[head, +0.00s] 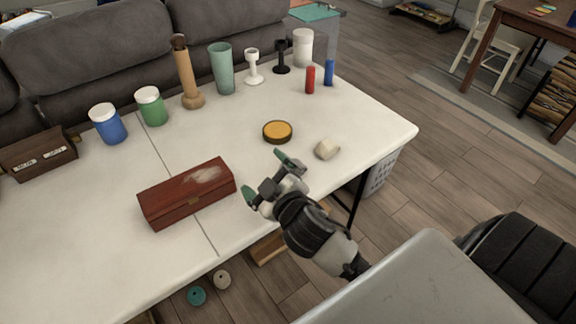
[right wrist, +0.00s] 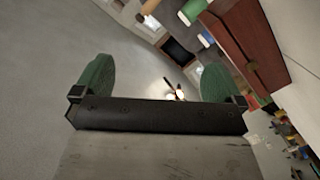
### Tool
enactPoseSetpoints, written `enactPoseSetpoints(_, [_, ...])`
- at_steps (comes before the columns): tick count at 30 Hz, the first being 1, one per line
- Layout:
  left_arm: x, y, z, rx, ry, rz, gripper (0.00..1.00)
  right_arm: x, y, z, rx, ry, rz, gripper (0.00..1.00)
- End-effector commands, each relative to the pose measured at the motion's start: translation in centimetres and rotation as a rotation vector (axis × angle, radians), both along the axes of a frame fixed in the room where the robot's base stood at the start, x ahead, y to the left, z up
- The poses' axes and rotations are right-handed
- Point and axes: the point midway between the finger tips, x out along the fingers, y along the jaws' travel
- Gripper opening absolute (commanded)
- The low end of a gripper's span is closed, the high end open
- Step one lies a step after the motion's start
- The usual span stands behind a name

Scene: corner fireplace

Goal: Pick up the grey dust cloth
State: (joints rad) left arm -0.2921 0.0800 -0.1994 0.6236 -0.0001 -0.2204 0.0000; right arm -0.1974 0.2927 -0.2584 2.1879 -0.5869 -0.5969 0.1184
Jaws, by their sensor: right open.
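A small pale, greyish-beige lump (head: 327,149), which looks like the dust cloth, lies on the white table near its right front edge. No other cloth shows. My right gripper (head: 268,177) is over the table's front edge, left of and nearer than the lump, between it and the red box. Its green fingertips are spread wide with nothing between them. They also show apart in the right wrist view (right wrist: 157,85), where I cannot make out the cloth. My left gripper is not in view.
A dark red box (head: 187,196) with a pale dusty patch on its lid lies left of my gripper. A round orange-topped tin (head: 277,131) sits just behind. Jars, a brush (head: 186,75) and candlesticks line the back of the white table (head: 85,255). A grey sofa (head: 100,40) stands behind.

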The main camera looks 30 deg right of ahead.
Motion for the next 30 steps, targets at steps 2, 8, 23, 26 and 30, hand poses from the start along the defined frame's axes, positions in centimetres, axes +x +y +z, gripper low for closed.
enactPoseSetpoints(2, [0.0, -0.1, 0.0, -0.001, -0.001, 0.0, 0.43, 0.9, 0.6, 1.3, -0.042, -0.072, 0.043, 1.0])
enactPoseSetpoints(8, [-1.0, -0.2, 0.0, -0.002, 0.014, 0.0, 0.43, 2.6, 2.8, 4.7, -0.181, -0.277, 0.184, 1.0])
enactPoseSetpoints(23, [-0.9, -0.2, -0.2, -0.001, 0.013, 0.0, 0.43, 3.8, 12.0, 5.5, -1.029, -0.727, 1.098, 1.0])
enactPoseSetpoints(26, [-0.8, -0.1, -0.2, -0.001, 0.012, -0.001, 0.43, 4.3, 10.8, 3.0, -1.234, -0.655, 1.317, 1.0])
enactPoseSetpoints(30, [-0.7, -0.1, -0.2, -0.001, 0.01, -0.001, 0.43, 5.4, 6.5, -0.2, -1.487, -0.433, 1.588, 1.0])
